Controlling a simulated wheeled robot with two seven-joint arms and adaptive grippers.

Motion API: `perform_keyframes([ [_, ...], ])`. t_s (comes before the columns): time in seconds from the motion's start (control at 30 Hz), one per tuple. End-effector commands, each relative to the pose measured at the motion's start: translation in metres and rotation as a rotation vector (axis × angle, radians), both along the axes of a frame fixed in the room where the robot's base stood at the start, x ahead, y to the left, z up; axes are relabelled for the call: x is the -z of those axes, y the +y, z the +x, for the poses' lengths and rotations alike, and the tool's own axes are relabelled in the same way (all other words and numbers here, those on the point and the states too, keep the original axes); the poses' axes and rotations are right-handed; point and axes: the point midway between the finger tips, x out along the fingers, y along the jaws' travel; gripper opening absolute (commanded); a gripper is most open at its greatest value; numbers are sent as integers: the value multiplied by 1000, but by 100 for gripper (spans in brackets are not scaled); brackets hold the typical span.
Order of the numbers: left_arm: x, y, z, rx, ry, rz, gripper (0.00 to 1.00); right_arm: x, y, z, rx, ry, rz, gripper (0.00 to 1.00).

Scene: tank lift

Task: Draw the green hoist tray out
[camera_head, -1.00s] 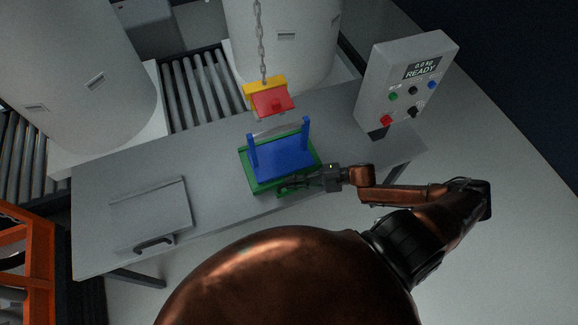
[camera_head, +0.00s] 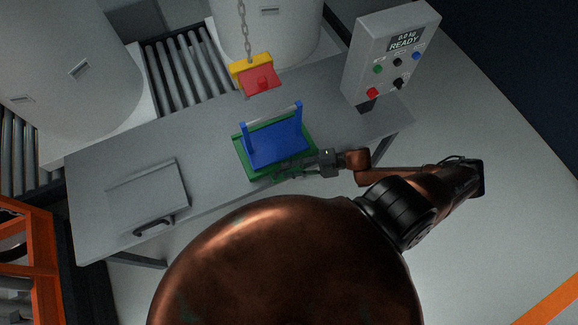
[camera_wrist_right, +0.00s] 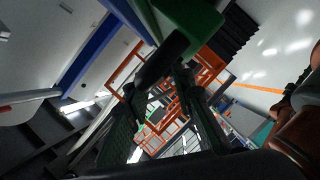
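The green hoist tray (camera_head: 244,161) lies on the grey table and carries a blue cradle (camera_head: 276,144) with two upright posts. The right wrist view shows the gripper's dark fingers (camera_wrist_right: 160,85) converging beside a green part of the tray (camera_wrist_right: 186,25); the exact contact is partly hidden. A red and yellow hook block (camera_head: 258,78) hangs on a chain above and behind the cradle, apart from it. My left gripper is not in view.
The grey table (camera_head: 215,140) has bare surface around the tray. A flat lidded panel with a dark handle (camera_head: 152,226) lies at left. A control box (camera_head: 390,55) reading "0.0 kg READY" stands at right. Large white tanks (camera_head: 265,30) and rollers (camera_head: 180,70) are behind.

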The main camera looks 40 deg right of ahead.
Motion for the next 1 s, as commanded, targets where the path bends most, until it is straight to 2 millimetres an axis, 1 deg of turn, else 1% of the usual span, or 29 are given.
perform_keyframes([
  [0.3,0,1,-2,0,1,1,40,-1,0,3,0,-3,-1,29],
  [0.47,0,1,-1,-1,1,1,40,-3,-10,-3,2,-2,-2,29],
  [0.57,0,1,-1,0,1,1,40,-6,-24,-13,3,0,-3,29],
  [0.8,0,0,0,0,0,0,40,-16,-65,-40,3,1,-2,29],
  [0.9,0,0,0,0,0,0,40,-20,-79,-49,3,0,-3,29],
  [1.0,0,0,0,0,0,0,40,-23,-89,-56,2,0,-2,29],
])
